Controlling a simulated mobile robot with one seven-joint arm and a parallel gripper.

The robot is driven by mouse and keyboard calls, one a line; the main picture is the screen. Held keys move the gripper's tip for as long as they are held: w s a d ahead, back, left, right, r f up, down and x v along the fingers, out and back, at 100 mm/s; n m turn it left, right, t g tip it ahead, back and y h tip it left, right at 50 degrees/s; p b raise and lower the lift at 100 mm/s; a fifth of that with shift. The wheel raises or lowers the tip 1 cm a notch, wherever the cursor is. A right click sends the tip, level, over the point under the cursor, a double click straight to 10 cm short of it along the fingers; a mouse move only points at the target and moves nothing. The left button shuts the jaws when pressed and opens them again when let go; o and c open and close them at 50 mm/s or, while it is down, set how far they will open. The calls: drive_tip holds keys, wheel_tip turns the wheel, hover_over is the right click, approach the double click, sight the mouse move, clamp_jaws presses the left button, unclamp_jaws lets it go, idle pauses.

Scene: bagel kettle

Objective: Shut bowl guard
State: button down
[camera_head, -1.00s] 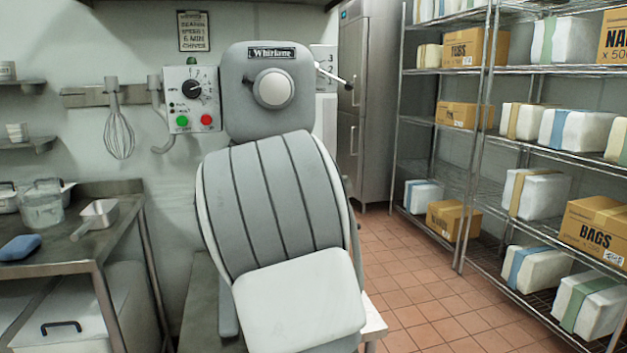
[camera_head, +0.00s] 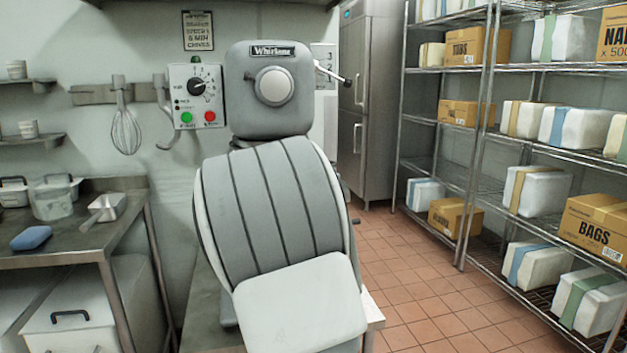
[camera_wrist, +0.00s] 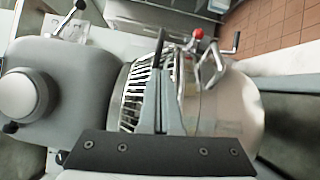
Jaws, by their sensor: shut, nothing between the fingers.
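The grey mixer (camera_head: 245,112) stands in the middle of the head view, its round front hub facing me. My own grey arm hides its bowl, guard and my gripper there. In the wrist view the mixer appears sideways, its head (camera_wrist: 85,88) at left. The bowl guard (camera_wrist: 134,95), a row of metal bars, lies between the head and the shiny bowl (camera_wrist: 235,112). My gripper (camera_wrist: 163,62) is shut and empty, its narrow fingers overlapping the guard's bars in the picture. I cannot tell whether they touch, or how far round the guard stands.
A control box (camera_head: 196,96) with green and red buttons is left of the mixer. A steel table (camera_head: 75,240) stands at left. Wire shelves (camera_head: 480,140) with boxes line the right. The tiled floor (camera_head: 410,300) between is open. A red-knobbed lever (camera_wrist: 197,34) is near the bowl.

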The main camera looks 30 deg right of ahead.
drive_tip(key=s+d, duration=0.3)
drive_tip(key=s, duration=0.6)
drive_tip(key=shift+s+f, duration=0.15)
drive_tip(key=shift+s, duration=0.05)
drive_tip(key=shift+d, duration=0.15)
drive_tip(key=s+a+f+m+g+y, duration=0.25)
drive_tip(key=s+m+g, duration=0.2)
drive_tip(key=s, duration=0.45)
drive_tip(key=s+a+f+m+g+y, duration=0.1)
drive_tip(key=s+a+f+m+g, duration=0.3)
drive_tip(key=s, duration=0.5)
drive_tip(key=s+a+f+m+t+y, duration=0.1)
drive_tip(key=s+a+f+y, duration=0.3)
drive_tip(key=a, duration=0.6)
drive_tip(key=s+a+f+m+t+y, duration=0.1)
drive_tip(key=s+a+y, duration=0.5)
drive_tip(key=a, duration=0.4)
wheel_tip(320, 180, up, 23)
drive_tip(key=p, duration=2.3)
drive_tip(key=shift+s+a, duration=0.15)
drive_tip(key=shift+a, duration=0.15)
